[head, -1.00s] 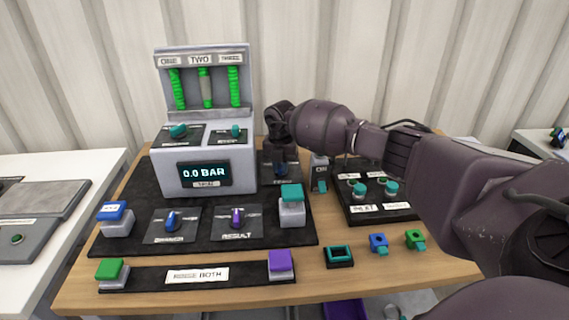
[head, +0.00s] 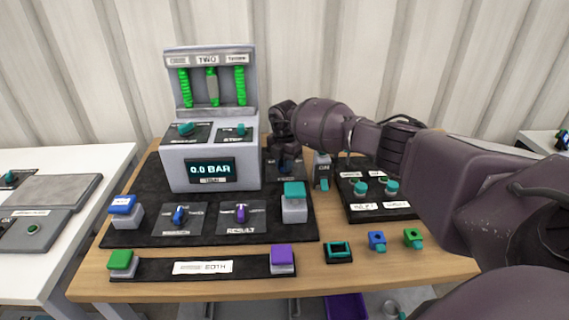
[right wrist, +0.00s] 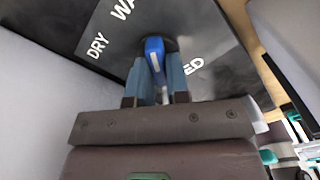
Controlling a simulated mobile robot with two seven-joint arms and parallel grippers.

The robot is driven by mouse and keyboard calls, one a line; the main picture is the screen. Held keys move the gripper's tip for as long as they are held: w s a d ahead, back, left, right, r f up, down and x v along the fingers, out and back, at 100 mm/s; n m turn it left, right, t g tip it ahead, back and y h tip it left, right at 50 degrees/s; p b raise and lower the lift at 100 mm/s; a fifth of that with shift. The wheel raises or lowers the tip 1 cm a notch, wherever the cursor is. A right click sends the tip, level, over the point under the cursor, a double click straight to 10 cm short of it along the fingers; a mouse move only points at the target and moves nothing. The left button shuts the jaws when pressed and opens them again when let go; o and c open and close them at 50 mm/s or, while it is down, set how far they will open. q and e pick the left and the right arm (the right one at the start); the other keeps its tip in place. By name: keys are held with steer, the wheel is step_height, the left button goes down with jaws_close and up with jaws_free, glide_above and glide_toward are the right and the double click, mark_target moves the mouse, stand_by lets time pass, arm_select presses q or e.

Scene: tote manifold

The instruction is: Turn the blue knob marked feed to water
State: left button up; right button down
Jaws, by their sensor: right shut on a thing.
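The blue knob (right wrist: 154,46) sits on a dark plate (right wrist: 60,20) in the right wrist view. A pale line shows on it; I cannot tell which label it points at. The plate reads DRY and the start of a word, "WA"; a word ending in "ED" is partly hidden. My right gripper (right wrist: 156,76) is shut on the knob, a blue-grey finger on each side. In the head view the right gripper (head: 287,165) is at the panel right of the grey gauge unit, and the knob is mostly hidden there. My left gripper is not in view.
The gauge unit (head: 214,172), reading 0.0 BAR, stands close left of the right gripper. A teal button (head: 294,190) is in front of it, and a teal-levered switch (head: 321,185) is close right. Other knobs and loose coloured parts lie toward the table's front.

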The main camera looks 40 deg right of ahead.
steer(key=c, duration=1.2)
jaws_free()
steer(key=shift+o, duration=0.5)
arm_select(q)
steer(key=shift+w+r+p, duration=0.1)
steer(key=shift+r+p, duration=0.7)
steer(key=shift+p, duration=0.05)
arm_select(e)
step_height(320, 180, up, 11)
steer(key=shift+f, duration=0.15)
